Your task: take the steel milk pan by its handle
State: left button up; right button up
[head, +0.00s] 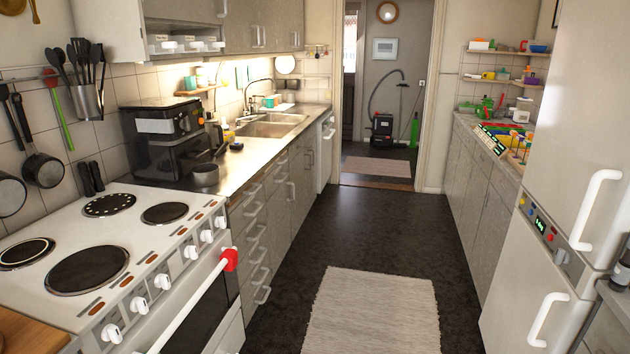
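Neither of my grippers shows in the head view.
The white cooker (150,230) with several bare hotplates stands at the near left. Pans hang on the left wall. The floor (360,220) is clear apart from a pale rug (370,310). A fridge (570,150) stands at the right.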

aim_at(203, 175)
jog(key=i+u, duration=0.25)
jog(key=i, duration=0.2)
jog(key=i+l+u, duration=0.25)
jog(key=i, duration=0.2)
jog(key=i+l+u, duration=0.25)
jog(key=i, duration=0.15)
jog(key=i+l+u, duration=0.25)
jog(key=i, duration=0.15)
